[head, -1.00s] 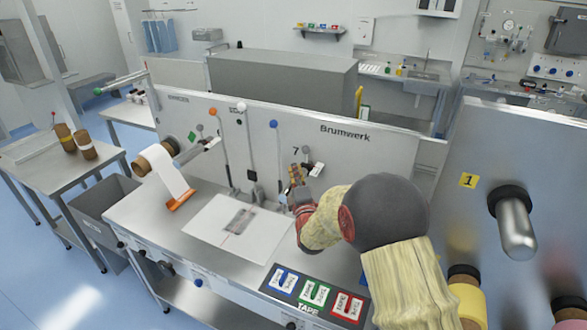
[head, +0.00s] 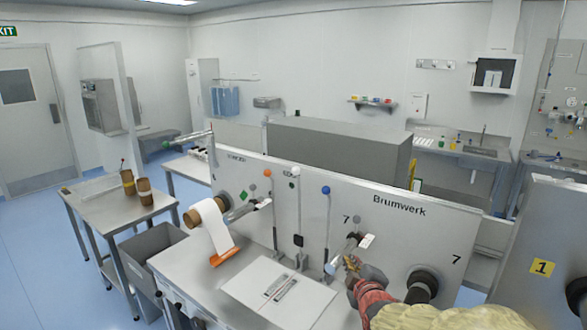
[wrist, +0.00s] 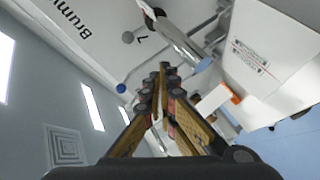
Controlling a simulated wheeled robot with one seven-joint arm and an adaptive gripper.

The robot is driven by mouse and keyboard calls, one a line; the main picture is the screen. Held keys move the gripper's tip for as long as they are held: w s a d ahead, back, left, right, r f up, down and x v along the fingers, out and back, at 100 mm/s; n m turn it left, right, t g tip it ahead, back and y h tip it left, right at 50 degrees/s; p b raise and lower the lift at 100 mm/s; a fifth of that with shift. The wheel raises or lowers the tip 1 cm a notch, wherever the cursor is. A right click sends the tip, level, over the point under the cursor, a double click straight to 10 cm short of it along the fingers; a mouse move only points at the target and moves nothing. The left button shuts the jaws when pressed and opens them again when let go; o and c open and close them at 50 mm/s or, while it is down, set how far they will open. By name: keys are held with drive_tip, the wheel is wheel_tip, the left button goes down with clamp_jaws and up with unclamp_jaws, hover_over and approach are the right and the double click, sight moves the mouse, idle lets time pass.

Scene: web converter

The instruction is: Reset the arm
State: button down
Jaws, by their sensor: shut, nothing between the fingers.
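My gripper (head: 352,266) is at the lower right of the head view, in front of the Brumwerk panel (head: 400,231) and close to a small metal roller (head: 343,250) there. In the wrist view my gripper (wrist: 160,72) has its fingertips together, shut with nothing between them. The metal roller (wrist: 180,45) shows just beyond the fingertips in the wrist view. I cannot tell whether they touch. My arm in its yellowish sleeve reaches in from the lower right.
A machine table (head: 205,262) holds a white plate (head: 243,281). A paper roll (head: 213,225) hangs at its left. A panel marked 1 (head: 541,240) stands close at right. Open floor (head: 25,265) lies at left.

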drive_tip(key=s+d+f+m+g+b, duration=0.1)
drive_tip(key=s+m+g, duration=0.3)
drive_tip(key=s, duration=1.4)
drive_tip(key=s+d+f+m+g+b, duration=0.1)
drive_tip(key=s+m+g, duration=0.4)
drive_tip(key=s, duration=1.3)
drive_tip(key=f+m+b, duration=0.1)
drive_tip(key=m, duration=0.2)
drive_tip(key=shift+s+f+m+b, duration=0.3)
drive_tip(key=shift+f+b, duration=0.05)
drive_tip(key=shift+f, duration=0.05)
